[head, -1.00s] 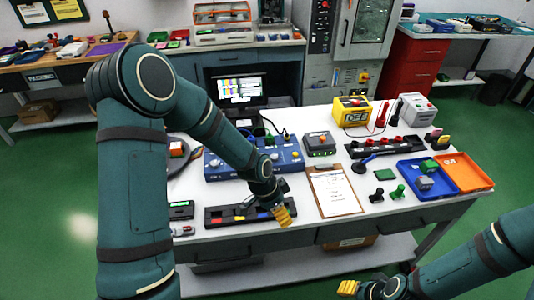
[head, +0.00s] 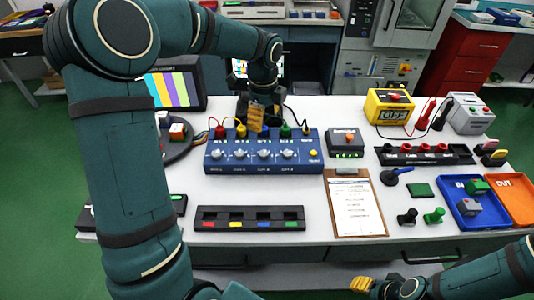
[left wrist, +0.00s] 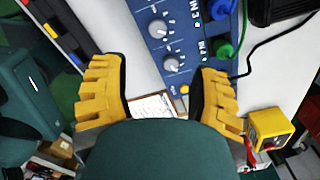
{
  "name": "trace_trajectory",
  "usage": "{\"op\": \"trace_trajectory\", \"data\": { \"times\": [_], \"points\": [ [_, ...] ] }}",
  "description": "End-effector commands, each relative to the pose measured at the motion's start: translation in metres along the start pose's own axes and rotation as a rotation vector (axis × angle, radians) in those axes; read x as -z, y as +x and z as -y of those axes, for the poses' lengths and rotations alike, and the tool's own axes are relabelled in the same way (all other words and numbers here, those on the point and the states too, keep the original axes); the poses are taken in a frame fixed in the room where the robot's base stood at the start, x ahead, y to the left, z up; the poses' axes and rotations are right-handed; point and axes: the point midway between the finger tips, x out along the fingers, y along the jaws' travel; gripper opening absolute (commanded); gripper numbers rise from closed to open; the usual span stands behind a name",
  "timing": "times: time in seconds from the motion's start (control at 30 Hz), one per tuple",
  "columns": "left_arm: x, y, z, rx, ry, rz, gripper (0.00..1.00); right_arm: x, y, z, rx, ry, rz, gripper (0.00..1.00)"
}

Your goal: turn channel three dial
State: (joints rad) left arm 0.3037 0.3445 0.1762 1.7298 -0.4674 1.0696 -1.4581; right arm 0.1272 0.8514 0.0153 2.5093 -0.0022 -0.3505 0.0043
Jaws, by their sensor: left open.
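The blue box (head: 225,165) has a row of grey dials. The channel three dial (head: 264,154) is the third from the left, just below my left gripper (head: 256,117) in the head view. In the left wrist view, that dial (left wrist: 158,28) sits near the top. The fourth dial (left wrist: 171,63) and a yellow button (left wrist: 184,88) lie below it. My left gripper (left wrist: 160,68) is open, with its fingers apart and nothing between them. It hangs over the box's back part, apart from the dials. My right gripper (head: 362,285) is low at the table's front edge; its opening is unclear.
Coloured plugs, among them a green one (head: 285,131), stand along the box's back edge with cables. A small grey box (head: 346,142) and a clipboard (head: 356,205) are to the right. A black slotted tray (head: 250,218) lies in front, with bare table between.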

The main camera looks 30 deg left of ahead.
Motion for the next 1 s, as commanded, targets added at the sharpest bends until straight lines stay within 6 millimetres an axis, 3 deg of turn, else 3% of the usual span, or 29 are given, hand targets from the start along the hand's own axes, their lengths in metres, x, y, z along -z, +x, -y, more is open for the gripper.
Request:
{"op": "trace_trajectory", "data": {
  "times": [0.6,0.8,1.0],
  "points": [
    [0.000,0.108,-0.001,-0.004,-0.001,-0.001,0.61,0.003,0.026,-0.010,0.000,-0.002,-0.013,0.47],
    [0.000,0.128,-0.001,-0.002,-0.001,-0.001,0.61,0.004,0.031,-0.011,-0.001,-0.002,-0.016,0.47],
    [0.000,0.133,-0.001,0.000,-0.002,0.000,0.61,0.004,0.032,-0.012,-0.001,-0.002,-0.017,0.47]
  ]
}}
